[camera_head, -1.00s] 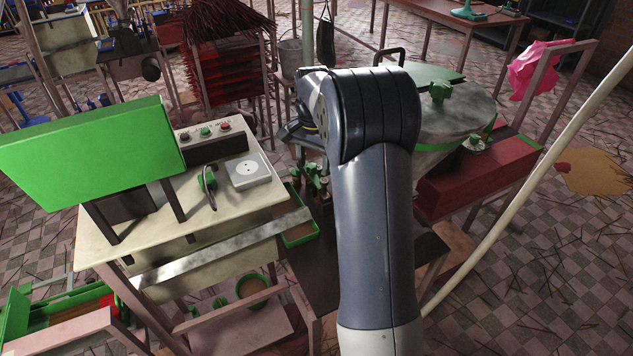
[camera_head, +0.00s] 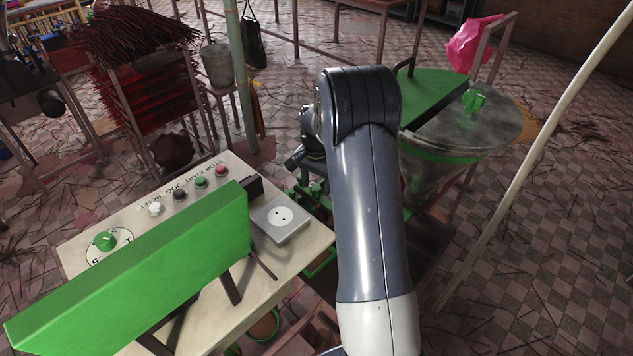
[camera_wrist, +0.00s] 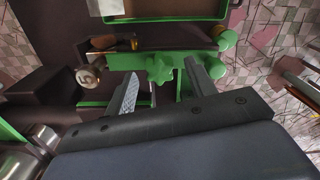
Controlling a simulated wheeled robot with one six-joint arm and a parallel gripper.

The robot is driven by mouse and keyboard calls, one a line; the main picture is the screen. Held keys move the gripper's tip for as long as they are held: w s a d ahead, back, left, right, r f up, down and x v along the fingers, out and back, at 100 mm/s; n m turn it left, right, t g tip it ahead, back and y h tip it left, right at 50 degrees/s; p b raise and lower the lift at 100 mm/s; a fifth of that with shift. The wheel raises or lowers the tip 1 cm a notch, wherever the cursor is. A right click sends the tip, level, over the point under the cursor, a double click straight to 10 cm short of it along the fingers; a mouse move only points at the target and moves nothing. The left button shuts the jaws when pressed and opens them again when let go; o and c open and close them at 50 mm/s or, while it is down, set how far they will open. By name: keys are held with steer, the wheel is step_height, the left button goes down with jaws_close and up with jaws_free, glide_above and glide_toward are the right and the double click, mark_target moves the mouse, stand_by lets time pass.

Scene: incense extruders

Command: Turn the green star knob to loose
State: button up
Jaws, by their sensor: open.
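A green star knob (camera_wrist: 160,68) with rounded lobes shows in the wrist view, on a green bar below a green-rimmed tray. My gripper (camera_wrist: 161,71) is open, with one grey finger on each side of the knob in the picture. The knob lies just beyond the fingertips or between them; I cannot tell which, and I see no grip on it. In the head view my arm hides most of the gripper and this knob.
A control panel (camera_head: 77,254) with a round green dial (camera_head: 105,241), several buttons and a green board (camera_head: 140,285) stands left. A metal hopper (camera_head: 440,135) with a green lid knob (camera_head: 475,103) is right. In the wrist view, green round knobs (camera_wrist: 226,40) sit right of the star knob.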

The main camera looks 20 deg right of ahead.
steer(key=shift+f, duration=0.1)
steer(key=shift+c, duration=0.4)
steer(key=c, duration=0.9)
